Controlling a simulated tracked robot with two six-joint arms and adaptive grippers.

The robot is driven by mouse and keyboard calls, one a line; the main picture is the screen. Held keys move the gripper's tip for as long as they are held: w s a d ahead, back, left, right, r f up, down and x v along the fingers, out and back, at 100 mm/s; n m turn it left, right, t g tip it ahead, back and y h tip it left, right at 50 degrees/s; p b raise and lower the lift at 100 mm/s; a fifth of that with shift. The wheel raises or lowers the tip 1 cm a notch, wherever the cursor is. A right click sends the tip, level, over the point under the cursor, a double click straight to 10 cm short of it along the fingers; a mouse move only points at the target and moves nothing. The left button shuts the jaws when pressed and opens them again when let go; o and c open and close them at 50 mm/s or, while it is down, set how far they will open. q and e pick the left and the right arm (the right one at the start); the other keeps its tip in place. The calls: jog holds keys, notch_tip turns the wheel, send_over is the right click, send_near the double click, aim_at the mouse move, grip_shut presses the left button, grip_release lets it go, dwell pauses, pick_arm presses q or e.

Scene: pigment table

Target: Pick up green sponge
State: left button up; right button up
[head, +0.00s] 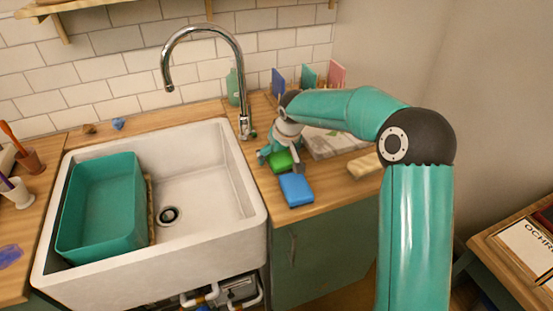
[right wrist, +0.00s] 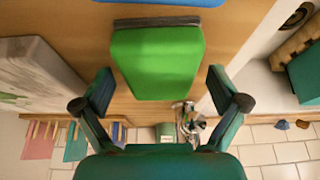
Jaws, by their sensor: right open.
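The green sponge (head: 281,162) lies on the wooden counter right of the sink, partly covered by my gripper in the head view. In the right wrist view the green sponge (right wrist: 157,62) shows large, with a dark grey edge strip. My right gripper (head: 270,153) is at the sponge. In the right wrist view my right gripper (right wrist: 162,88) is open, with one finger to each side of the sponge and a gap on both sides. I cannot tell how high the fingers are over the counter. My left gripper is not in view.
A blue sponge (head: 296,190) lies just in front of the green one. A white sink (head: 190,262) with a teal basin (head: 100,205) is at left. A tall faucet (head: 243,100), a green bottle (head: 233,87) and a pale block (head: 364,164) are near.

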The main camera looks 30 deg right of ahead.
jog(key=shift+f+b, duration=0.2)
jog(key=shift+b, duration=0.1)
jog(key=shift+c, duration=0.2)
jog(key=c, duration=0.8)
